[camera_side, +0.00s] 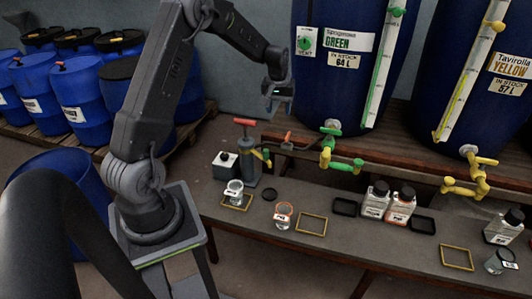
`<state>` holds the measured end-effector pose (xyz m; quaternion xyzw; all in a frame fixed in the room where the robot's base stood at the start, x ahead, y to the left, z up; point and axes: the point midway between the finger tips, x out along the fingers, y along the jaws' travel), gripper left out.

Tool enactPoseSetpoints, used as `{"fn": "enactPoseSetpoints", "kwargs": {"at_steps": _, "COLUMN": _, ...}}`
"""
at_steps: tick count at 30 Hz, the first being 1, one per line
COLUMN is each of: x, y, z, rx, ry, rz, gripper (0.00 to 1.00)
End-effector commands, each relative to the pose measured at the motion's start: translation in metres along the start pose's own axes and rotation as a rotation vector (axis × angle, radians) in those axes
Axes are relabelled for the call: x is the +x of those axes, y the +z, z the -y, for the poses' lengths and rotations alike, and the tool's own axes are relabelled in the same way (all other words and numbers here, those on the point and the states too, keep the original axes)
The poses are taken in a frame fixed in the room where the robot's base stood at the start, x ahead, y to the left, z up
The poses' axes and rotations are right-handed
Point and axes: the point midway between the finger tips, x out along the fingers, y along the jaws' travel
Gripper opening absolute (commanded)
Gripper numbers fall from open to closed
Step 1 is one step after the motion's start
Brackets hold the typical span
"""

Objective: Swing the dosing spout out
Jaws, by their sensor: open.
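A grey dosing pump (250,170) with a red T-handle (244,122) stands at the back left of the bench. A short spout with a yellow and green end (262,157) sticks out at its right side. A dark arm with a red grip (287,138) shows just right of it, at the shelf's left end; I cannot tell which of these is the dosing spout. My gripper (280,105) is open and appears empty. It hangs above and to the right of the pump, in front of the wall, apart from it. Its fingertips are small and dark here.
A green tap (327,150) and a yellow tap (478,175) hang below blue vats (345,65) on a wooden shelf. Beakers, bottles, dark trays and yellow frames (311,225) stand on the bench (345,243). Blue drums (45,95) fill the left.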

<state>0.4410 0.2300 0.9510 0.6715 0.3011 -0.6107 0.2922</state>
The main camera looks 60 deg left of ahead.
Motion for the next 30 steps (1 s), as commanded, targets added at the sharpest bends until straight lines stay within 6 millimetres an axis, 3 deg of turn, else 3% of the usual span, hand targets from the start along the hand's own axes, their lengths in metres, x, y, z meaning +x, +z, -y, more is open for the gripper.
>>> {"fn": "enactPoseSetpoints", "kwargs": {"at_steps": 1, "x": 0.026, "y": -0.012, "z": 0.013, "rx": -0.046, "ry": -0.010, "rz": 0.025, "gripper": 0.53}}
{"fn": "enactPoseSetpoints", "kwargs": {"at_steps": 6, "x": 0.079, "y": -0.032, "z": 0.043, "rx": -0.144, "ry": -0.026, "rz": 0.066, "gripper": 0.53}}
{"fn": "enactPoseSetpoints", "kwargs": {"at_steps": 17, "x": 0.120, "y": -0.035, "z": 0.055, "rx": -0.181, "ry": -0.033, "rz": 0.084, "gripper": 0.53}}
{"fn": "enactPoseSetpoints", "kwargs": {"at_steps": 30, "x": 0.206, "y": -0.028, "z": 0.057, "rx": -0.179, "ry": -0.032, "rz": 0.084, "gripper": 0.53}}
